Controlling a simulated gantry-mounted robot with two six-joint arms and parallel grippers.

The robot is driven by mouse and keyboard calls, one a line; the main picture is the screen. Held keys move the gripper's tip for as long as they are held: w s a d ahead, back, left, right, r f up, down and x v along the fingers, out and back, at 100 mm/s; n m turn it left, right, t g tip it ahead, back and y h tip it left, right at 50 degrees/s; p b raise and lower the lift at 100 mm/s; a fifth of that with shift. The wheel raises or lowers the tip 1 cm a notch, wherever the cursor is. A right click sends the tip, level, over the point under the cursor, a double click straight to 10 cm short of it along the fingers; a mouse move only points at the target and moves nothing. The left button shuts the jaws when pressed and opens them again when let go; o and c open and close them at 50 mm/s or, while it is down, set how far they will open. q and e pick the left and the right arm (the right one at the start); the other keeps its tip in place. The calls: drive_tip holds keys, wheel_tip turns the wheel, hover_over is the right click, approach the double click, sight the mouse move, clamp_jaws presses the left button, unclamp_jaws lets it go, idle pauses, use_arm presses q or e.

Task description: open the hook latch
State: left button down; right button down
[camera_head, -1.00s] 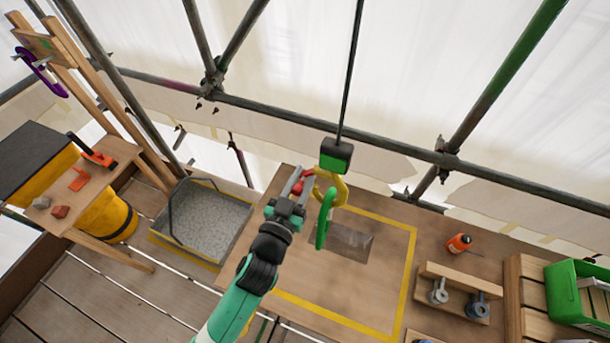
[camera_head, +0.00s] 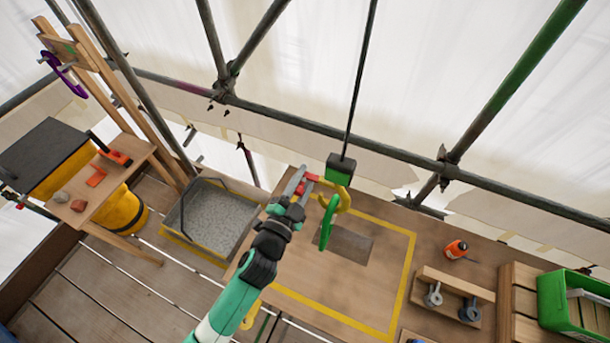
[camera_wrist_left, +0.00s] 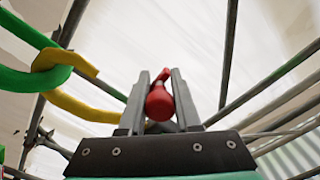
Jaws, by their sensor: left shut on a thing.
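The yellow hook (camera_head: 345,197) hangs below a black and green block (camera_head: 340,168) on a dark line. A green ring-like link (camera_head: 329,224) hangs in the hook; the hook (camera_wrist_left: 80,102) and link (camera_wrist_left: 22,42) also show at the left of the left wrist view. The red latch part (camera_head: 311,179) is at the hook's left side. My left gripper (camera_head: 298,183) is beside the hook, with its fingers shut on the red latch part (camera_wrist_left: 160,103). How the latch meets the hook is hidden. My right gripper is not in view.
A grey gravel tray (camera_head: 213,215) stands left of my arm. Scaffold tubes (camera_head: 270,112) cross behind. An orange bottle (camera_head: 456,249), a wooden rack (camera_head: 455,283) and a green crate (camera_head: 560,305) are at right.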

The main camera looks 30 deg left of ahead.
use_arm(q)
drive_tip(key=shift+d+r+m, duration=0.1)
drive_tip(key=shift+r+m, duration=0.2)
drive_tip(key=shift+m, duration=0.1)
drive_tip(key=c, duration=0.6)
unclamp_jaws()
drive_tip(key=shift+f, duration=0.1)
drive_tip(key=shift+s, duration=0.1)
drive_tip(key=s, duration=0.3)
drive_tip(key=s+b, duration=0.1)
drive_tip(key=s, duration=0.7)
drive_tip(key=shift+s+d, duration=0.2)
drive_tip(key=shift+d, duration=0.2)
